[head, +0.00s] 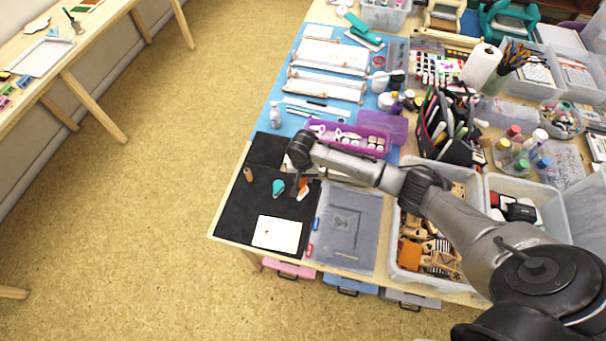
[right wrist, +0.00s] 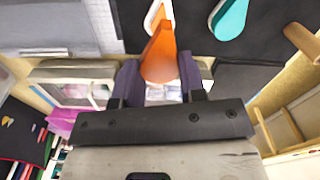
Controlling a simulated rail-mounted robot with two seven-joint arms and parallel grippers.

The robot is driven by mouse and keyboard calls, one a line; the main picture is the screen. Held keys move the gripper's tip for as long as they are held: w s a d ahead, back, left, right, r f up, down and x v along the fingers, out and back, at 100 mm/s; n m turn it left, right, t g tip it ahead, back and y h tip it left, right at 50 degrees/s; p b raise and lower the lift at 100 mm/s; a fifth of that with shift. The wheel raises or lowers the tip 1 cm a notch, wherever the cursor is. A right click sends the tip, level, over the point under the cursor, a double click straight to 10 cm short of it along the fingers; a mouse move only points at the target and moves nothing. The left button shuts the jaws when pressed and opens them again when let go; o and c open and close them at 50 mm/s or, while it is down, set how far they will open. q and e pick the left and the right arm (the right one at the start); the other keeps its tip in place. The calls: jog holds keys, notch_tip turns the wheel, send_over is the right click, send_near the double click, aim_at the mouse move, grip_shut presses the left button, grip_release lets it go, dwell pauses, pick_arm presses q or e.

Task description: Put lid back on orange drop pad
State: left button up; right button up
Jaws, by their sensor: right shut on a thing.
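My right gripper (right wrist: 158,78) is shut on an orange drop-shaped piece (right wrist: 159,54), which looks like the lid, held between its two dark fingers. In the head view this gripper (head: 297,178) points down over the black mat, and the orange piece (head: 294,188) shows just below it. A white drop-shaped piece (right wrist: 153,14) lies on the mat, partly hidden behind the orange one; I cannot tell whether they touch. It also shows in the head view (head: 303,194). My left gripper is not in view.
A teal drop pad (head: 279,187) lies close to the left of the gripper. A small wooden stamp (head: 248,174) and a white card (head: 276,234) are on the black mat (head: 236,209). A grey translucent tray lid (head: 347,229) and a stamp bin (head: 408,262) are to the right.

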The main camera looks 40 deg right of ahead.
jog(key=shift+r+p, duration=0.2)
jog(key=shift+p, duration=0.15)
jog(key=shift+f+b, duration=1.05)
jog(key=shift+f, duration=1.9)
jog(key=shift+p, duration=0.4)
jog(key=shift+p, duration=0.4)
jog(key=shift+f, duration=0.1)
jog(key=shift+f, duration=0.3)
